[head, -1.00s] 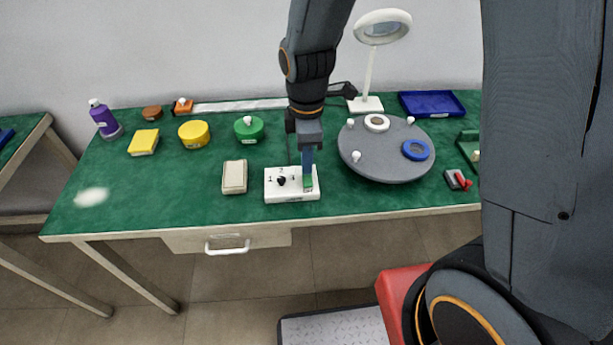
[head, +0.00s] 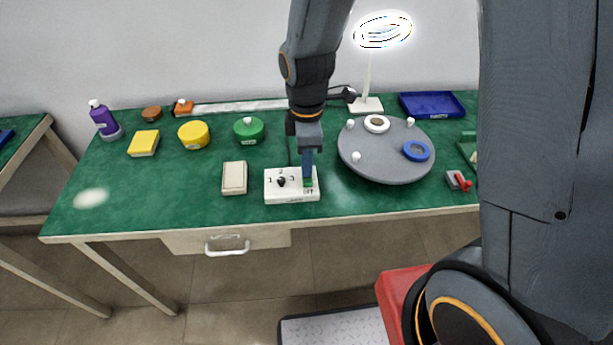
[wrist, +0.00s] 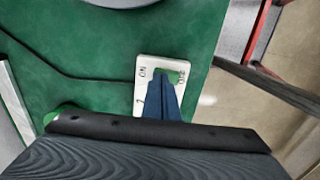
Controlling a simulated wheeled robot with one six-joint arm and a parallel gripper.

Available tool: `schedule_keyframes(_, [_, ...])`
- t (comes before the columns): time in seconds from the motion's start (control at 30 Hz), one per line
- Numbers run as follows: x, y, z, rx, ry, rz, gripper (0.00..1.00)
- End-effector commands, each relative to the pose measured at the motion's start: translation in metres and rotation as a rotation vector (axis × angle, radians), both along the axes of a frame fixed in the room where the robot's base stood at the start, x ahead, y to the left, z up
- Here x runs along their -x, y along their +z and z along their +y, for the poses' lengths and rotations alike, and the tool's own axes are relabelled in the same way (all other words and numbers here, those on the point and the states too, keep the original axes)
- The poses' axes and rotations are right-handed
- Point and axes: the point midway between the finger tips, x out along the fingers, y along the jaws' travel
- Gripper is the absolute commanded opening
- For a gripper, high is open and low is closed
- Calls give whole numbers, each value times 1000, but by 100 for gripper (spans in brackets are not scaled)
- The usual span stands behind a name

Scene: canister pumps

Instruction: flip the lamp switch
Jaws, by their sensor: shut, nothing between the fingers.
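The white control box (head: 290,197) sits near the table's front edge, with a black dial (head: 281,181) on its left part. In the wrist view the box (wrist: 147,66) bears ON and OFF marks beside a green rocker switch (wrist: 174,77). My gripper (head: 308,178) is shut and empty, its tips down at the rocker and partly hiding it; they also show in the wrist view (wrist: 166,84). Whether they touch the rocker cannot be told. The lamp (head: 368,80) stands at the back, its ring head (head: 383,30) glowing bright white.
A beige block (head: 234,177) lies left of the box. A grey turntable (head: 385,165) with a blue ring (head: 416,151) stands close on the right. A red-handled item (head: 459,181) lies farther right. The table's front left is clear.

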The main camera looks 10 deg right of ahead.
Motion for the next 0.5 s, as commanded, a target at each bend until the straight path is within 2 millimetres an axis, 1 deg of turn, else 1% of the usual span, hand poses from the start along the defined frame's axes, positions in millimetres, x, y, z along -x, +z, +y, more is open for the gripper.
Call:
schedule_keyframes(0.1, [0, 11, 0, 0, 0, -1, 0])
schedule_keyframes(0.5, [0, 40, 0, -1, 0, -2, 0])
